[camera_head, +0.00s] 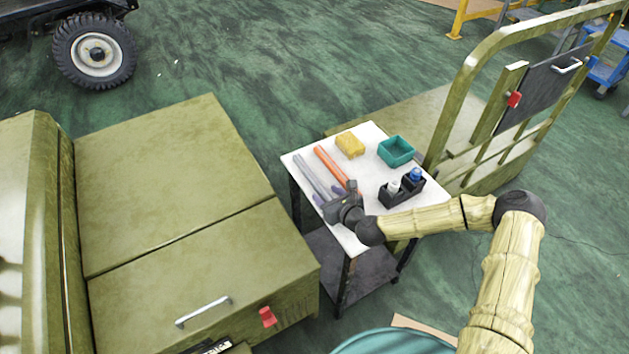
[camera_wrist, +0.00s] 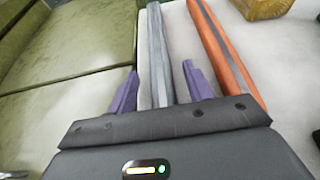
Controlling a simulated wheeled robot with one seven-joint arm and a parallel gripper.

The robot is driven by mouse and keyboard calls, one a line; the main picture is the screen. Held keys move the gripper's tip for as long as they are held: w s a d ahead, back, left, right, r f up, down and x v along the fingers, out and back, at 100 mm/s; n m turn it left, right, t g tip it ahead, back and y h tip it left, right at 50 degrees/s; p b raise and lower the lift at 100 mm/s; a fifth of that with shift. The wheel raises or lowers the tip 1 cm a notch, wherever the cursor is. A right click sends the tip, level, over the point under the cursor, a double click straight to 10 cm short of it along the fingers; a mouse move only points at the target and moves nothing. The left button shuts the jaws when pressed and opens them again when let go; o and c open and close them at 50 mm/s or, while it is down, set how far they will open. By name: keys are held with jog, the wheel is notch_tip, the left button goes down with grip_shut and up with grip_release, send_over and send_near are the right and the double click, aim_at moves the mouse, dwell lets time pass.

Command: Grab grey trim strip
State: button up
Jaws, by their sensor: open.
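The grey trim strip (camera_head: 310,175) lies lengthwise along the left side of the white tabletop, beside an orange strip. In the wrist view the grey strip (camera_wrist: 157,55) runs away from me between the two purple fingers of my gripper (camera_wrist: 160,90). My gripper (camera_head: 327,200) is open over the near end of the strip, one finger on each side. A gap shows between the strip and each finger. The near end of the strip is hidden behind the gripper body. I cannot tell how high the fingers are above the tabletop.
The orange strip (camera_head: 331,167) lies close on the right. A yellow block (camera_head: 350,145), a teal bin (camera_head: 396,151) and a black holder (camera_head: 400,192) with small bottles stand on the table (camera_head: 372,208). A large olive cabinet (camera_head: 180,190) stands close on the left.

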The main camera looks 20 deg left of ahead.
jog(key=shift+w+a+f, duration=0.3)
jog(key=shift+w+a, duration=0.1)
grip_shut()
